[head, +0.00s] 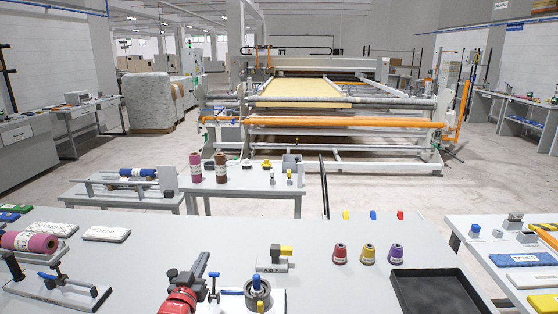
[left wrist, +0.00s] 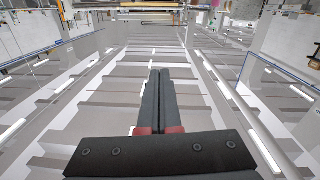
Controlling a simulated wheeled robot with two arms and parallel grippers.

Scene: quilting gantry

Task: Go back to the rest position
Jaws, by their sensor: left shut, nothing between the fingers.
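My left gripper (head: 203,262) comes in at the bottom of the head view, red with dark fingers, over the near part of the grey table. Its fingers point away from me. In the left wrist view its two black fingers (left wrist: 160,75) lie together with nothing between them. That view appears upside down, with the ceiling filling most of it and the quilting machine at the top. My right gripper is in neither view.
The grey table (head: 150,240) bears a blue-handled clamp fixture (head: 60,285), a round fixture (head: 257,290), several thread cones (head: 368,254) and a black tray (head: 438,291). The quilting gantry (head: 320,122) stands beyond. A side table (head: 480,258) is at the right.

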